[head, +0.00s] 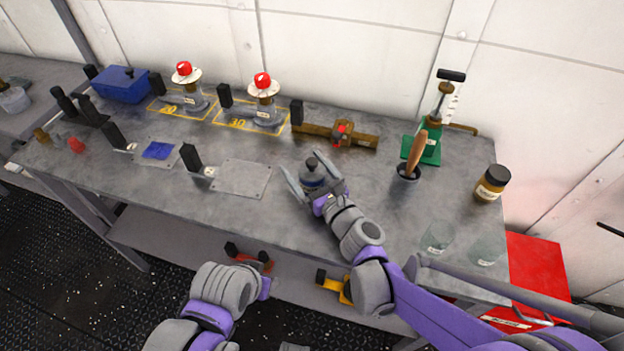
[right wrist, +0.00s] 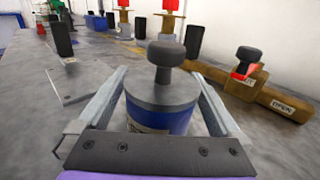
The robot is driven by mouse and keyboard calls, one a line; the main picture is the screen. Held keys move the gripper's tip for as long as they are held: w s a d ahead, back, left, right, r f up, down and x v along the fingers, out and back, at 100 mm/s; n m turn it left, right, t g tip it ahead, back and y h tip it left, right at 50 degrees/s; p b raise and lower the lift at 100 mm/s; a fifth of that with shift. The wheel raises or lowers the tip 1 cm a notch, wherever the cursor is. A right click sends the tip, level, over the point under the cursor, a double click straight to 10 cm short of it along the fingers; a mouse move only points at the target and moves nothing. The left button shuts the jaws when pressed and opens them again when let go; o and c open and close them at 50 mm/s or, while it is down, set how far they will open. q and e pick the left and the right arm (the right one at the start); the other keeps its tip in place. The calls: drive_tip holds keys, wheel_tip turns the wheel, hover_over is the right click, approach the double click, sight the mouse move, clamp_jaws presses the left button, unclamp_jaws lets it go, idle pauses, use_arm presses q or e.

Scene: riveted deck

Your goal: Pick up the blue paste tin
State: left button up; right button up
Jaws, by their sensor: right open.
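The blue paste tin (head: 313,175) stands upright on the grey workbench. It has a dark grey lid with a round knob and a pale label on its blue side. My right gripper (head: 312,178) is open, with one finger on either side of the tin. In the right wrist view the tin (right wrist: 160,112) sits between the two spread fingers of the right gripper (right wrist: 165,105), with gaps showing beside the lid. The lower part of the tin is hidden by the gripper's palm. My left arm shows low in the head view, but its gripper fingers cannot be made out.
A brown valve bar (head: 362,142) lies behind the tin, also in the right wrist view (right wrist: 285,98). A brush pot (head: 407,174), amber jar (head: 491,185) and glass (head: 437,238) stand to the right. A flat plate (head: 241,178) lies left. A blue box (head: 124,85) stands far left.

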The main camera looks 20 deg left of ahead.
drive_tip(key=c, duration=1.5)
